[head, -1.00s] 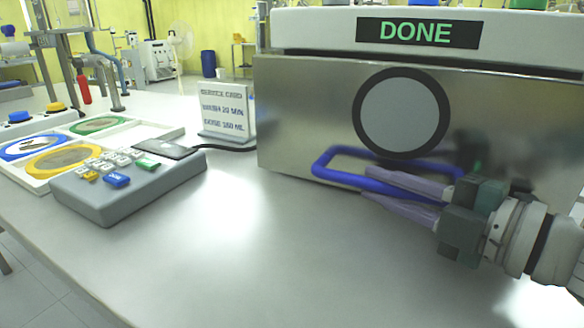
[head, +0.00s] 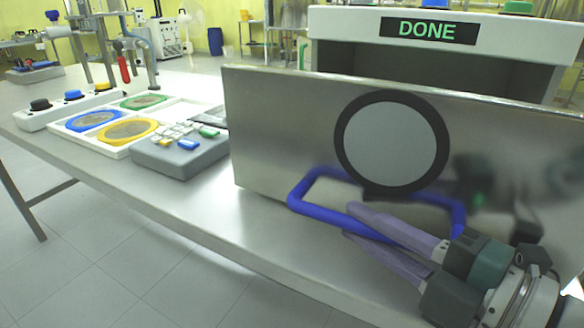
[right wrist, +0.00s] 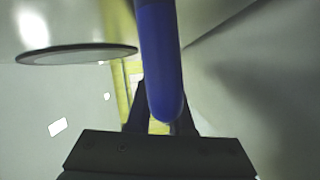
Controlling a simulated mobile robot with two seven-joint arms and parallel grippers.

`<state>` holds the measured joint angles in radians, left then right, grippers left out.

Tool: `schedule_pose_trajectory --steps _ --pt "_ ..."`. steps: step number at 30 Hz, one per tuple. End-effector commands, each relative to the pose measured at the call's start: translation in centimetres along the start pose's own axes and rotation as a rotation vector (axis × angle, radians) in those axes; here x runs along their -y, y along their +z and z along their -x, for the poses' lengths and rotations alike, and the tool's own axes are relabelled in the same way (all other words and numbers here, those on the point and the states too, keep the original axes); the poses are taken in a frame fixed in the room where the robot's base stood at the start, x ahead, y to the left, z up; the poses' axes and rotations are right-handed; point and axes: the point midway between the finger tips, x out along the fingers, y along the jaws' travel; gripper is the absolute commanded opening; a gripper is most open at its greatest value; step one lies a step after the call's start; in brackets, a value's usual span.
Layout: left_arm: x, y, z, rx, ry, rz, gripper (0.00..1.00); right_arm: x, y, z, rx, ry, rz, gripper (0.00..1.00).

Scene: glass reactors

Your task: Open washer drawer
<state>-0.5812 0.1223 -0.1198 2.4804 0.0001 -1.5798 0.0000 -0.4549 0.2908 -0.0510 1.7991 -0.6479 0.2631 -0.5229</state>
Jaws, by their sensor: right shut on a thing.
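The washer (head: 335,22) stands at the right of the table, with a lit panel that reads DONE. Its steel drawer front (head: 270,130) stands out from the body, and a dark gap shows behind its top edge. The front has a round grey window (head: 392,145) and a blue bar handle (head: 325,215) below it. My right gripper (head: 365,225) is shut on the blue handle. In the right wrist view the handle (right wrist: 160,60) runs between the fingers. My left gripper is out of view. The inside of the drawer is hidden.
A grey keypad box (head: 180,155) sits left of the drawer front. Beyond it are a white tray (head: 75,137) with coloured rings and a button box (head: 40,118). The table's front edge (head: 195,230) runs below the drawer. Floor is clear in front.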

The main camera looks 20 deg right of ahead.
Motion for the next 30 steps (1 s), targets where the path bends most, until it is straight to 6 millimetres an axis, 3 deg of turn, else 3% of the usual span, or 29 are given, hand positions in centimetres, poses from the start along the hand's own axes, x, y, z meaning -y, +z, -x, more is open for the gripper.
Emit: schedule_pose_trajectory --steps 12,13,20,30 --pt "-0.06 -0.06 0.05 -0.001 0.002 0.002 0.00 0.03 -0.31 0.09 -0.003 0.001 0.002 0.00" --pt "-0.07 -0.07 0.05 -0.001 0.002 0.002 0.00 0.03 -0.31 0.09 -0.003 0.001 0.002 0.22" --pt "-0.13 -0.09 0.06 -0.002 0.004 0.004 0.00 0.03 -0.27 0.08 -0.002 0.001 0.001 0.48" --pt "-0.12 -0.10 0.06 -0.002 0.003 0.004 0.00 0.08 -0.23 0.53 0.000 -0.001 0.000 0.50"
